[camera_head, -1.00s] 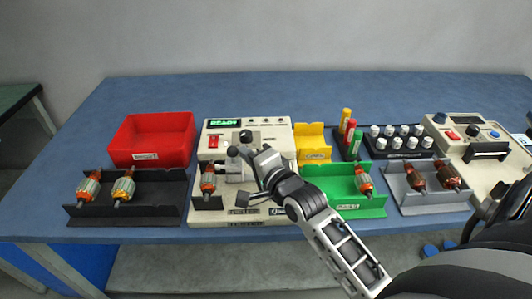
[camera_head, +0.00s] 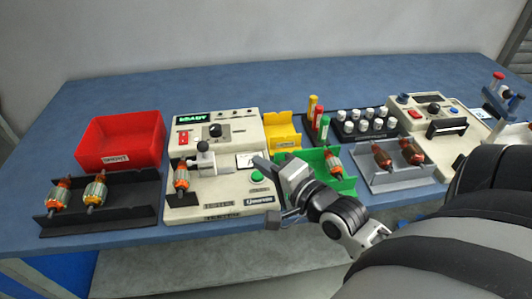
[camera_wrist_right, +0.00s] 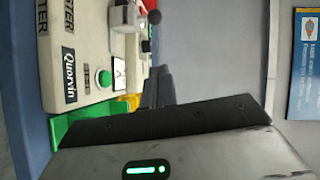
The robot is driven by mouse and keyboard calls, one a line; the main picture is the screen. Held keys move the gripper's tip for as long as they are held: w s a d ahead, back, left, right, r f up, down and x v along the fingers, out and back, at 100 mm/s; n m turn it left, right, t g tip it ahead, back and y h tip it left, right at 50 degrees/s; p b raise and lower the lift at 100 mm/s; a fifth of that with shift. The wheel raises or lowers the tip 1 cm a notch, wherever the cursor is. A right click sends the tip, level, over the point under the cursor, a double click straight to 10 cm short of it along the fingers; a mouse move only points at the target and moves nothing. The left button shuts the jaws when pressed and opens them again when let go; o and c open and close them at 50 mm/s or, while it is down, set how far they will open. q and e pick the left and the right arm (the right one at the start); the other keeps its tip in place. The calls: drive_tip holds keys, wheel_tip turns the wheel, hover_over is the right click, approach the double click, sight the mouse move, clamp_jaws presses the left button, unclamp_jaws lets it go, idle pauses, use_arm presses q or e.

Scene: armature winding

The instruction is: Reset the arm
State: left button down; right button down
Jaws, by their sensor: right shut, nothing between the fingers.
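My right gripper (camera_head: 268,170) is shut and empty. In the head view it is above the right front of the cream tester (camera_head: 205,208), close to the tester's green button (camera_head: 257,176). My right arm comes in from the lower right. In the right wrist view the dark shut fingers (camera_wrist_right: 158,88) show beside the tester, with its green button (camera_wrist_right: 104,78) apart from them. One armature (camera_head: 182,178) stands in the tester's fixture, and the tester's display reads READY. My left gripper is not in view.
A red bin (camera_head: 120,142) and a black rack (camera_head: 130,212) with two armatures are at the left. A green tray (camera_head: 345,186) with one armature lies under my arm. A grey tray (camera_head: 390,182) with two armatures and a second device (camera_head: 440,115) are at the right. The table's back is clear.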

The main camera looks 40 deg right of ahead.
drive_tip(key=shift+s+r, duration=0.1)
drive_tip(key=shift+s, duration=0.15)
idle(0.4)
